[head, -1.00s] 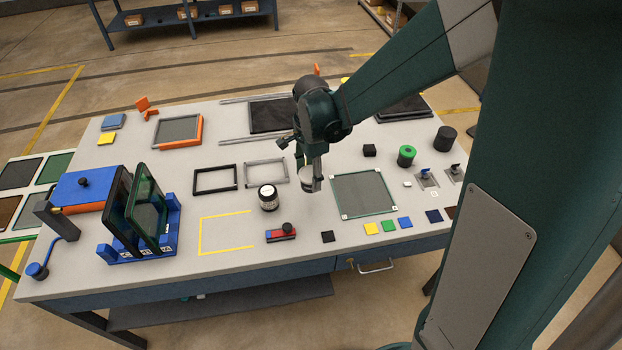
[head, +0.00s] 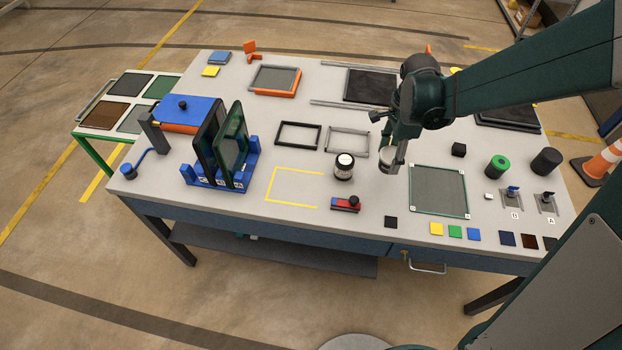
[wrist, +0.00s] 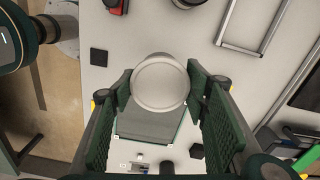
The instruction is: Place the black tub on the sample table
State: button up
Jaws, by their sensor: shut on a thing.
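My gripper (head: 390,165) is shut on a round tub with a pale lid (wrist: 160,82). In the wrist view the lid lies between the two green fingers; the tub's body is mostly hidden. In the head view this held tub (head: 386,154) is at the workbench, left of the glass panel with white corners; whether it touches the bench is unclear. A black jar with a white label and a pale top (head: 344,167) stands on the bench to its left. A low table with green legs and several sample panels (head: 101,134) stands at the left, probably the sample table.
The bench (head: 240,216) holds a blue rack with upright dark panels (head: 221,160), two empty frames (head: 298,135), a red block with a black knob (head: 345,204) and the flat glass panel (head: 438,189). The yellow-marked area (head: 292,186) is clear inside.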

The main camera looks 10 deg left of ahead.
jog(key=s+a+p, duration=0.1)
jog(key=s+a, duration=0.2)
jog(key=a, duration=1)
jog(key=s+a+p, duration=0.1)
jog(key=s+a, duration=0.2)
jog(key=a, duration=1)
jog(key=shift+a+r+m+p, duration=0.15)
jog(key=shift+a+m+p, duration=0.15)
jog(key=shift+a+p, duration=0.1)
jog(key=shift+f, duration=2.95)
jog(key=shift+f+b, duration=0.3)
jog(key=shift+f, duration=1.75)
jog(key=shift+f, duration=0.15)
